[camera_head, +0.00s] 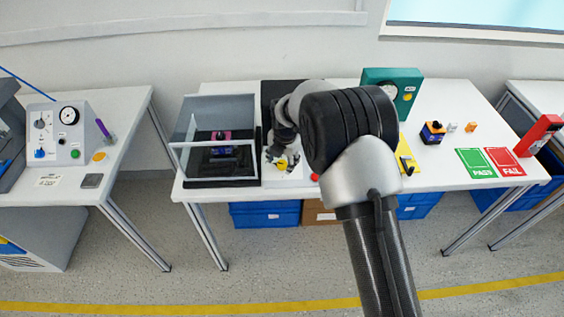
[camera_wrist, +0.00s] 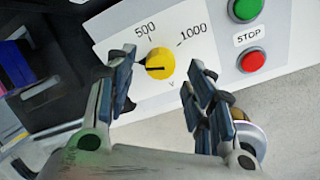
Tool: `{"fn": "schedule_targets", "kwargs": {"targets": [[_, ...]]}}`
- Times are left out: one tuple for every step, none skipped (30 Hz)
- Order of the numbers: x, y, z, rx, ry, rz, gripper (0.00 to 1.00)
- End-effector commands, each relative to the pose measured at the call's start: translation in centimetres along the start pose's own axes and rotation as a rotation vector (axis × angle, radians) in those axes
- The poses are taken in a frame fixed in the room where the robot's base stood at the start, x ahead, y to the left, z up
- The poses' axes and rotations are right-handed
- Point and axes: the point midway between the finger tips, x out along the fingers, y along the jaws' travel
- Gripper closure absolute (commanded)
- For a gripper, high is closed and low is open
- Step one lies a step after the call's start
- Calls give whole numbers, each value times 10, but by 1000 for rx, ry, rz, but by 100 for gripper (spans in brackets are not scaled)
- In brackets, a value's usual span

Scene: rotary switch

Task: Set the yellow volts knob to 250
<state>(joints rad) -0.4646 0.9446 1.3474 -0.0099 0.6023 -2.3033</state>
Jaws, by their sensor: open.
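The yellow volts knob (camera_wrist: 160,63) is on a white panel (camera_wrist: 270,30) in the wrist view. Its dark pointer line points left. Printed marks 500 and 1000 show above and to the right of it, with a V below. No 250 mark is visible; my left finger covers part of the panel left of the knob. My gripper (camera_wrist: 162,65) is open, with one finger on each side of the knob and gaps between them and it. In the head view the yellow knob (camera_head: 282,163) is partly hidden by my gripper.
A green button (camera_wrist: 245,8) and a red STOP button (camera_wrist: 252,60) sit right of the knob. In the head view a clear-walled box (camera_head: 185,150) stands left of the panel and a teal instrument (camera_head: 408,90) stands behind right.

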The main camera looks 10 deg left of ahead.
Motion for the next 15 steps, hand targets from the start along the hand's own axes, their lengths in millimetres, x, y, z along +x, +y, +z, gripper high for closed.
{"fn": "schedule_targets", "kwargs": {"targets": [[-13,1,1,0,-3,3,51],[-19,1,1,0,-3,3,51],[-28,1,1,0,-4,4,51],[-35,1,1,0,-3,4,51],[-42,1,1,0,-3,4,51],[-50,1,1,0,-3,3,51],[-57,1,1,0,-3,4,51],[-62,1,1,0,-3,3,51],[-70,1,1,0,-3,3,51],[-75,0,0,0,-2,3,51],[-79,1,0,0,-2,3,51],[-85,0,0,0,-1,2,51],[-88,0,0,0,-1,1,51],[-91,0,0,0,-1,1,51],[-94,0,0,0,-1,1,51]]}}
